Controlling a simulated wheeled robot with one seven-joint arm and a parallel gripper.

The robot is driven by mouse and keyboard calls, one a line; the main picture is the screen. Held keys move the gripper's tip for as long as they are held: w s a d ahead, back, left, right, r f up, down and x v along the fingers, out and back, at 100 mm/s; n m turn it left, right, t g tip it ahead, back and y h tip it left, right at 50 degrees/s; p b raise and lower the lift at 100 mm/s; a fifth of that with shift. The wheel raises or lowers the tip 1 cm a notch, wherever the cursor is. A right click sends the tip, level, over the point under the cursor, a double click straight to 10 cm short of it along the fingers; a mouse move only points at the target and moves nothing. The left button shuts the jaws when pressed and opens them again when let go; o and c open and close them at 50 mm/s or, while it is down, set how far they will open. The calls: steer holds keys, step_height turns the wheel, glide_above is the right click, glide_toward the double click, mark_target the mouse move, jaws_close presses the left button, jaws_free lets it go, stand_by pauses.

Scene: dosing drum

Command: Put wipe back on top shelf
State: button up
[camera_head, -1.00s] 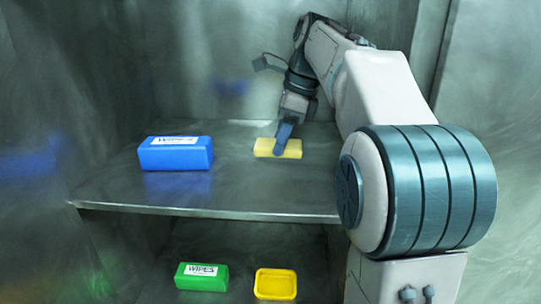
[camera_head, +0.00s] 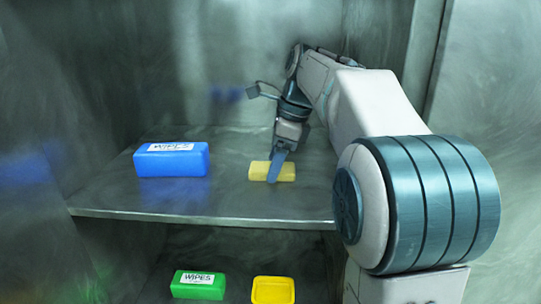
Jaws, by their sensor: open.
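A yellow wipe (camera_head: 287,173), a small flat block, lies on the top shelf (camera_head: 190,205), right of its middle. My gripper (camera_head: 275,178) reaches down from behind to the wipe and is open. Its near finger crosses in front of the wipe and hides part of it; the far finger is hidden. I cannot tell whether the fingers touch the wipe.
A blue wipes box (camera_head: 172,160) stands on the top shelf to the left. On the lower level are a green wipes box (camera_head: 198,285) and a yellow tray (camera_head: 273,291). The shelf between the blue box and the wipe is clear.

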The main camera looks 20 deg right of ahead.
steer(key=p+v, duration=0.1)
steer(key=v, duration=1.1)
steer(key=shift+p, duration=0.4)
steer(key=shift+s, duration=0.1)
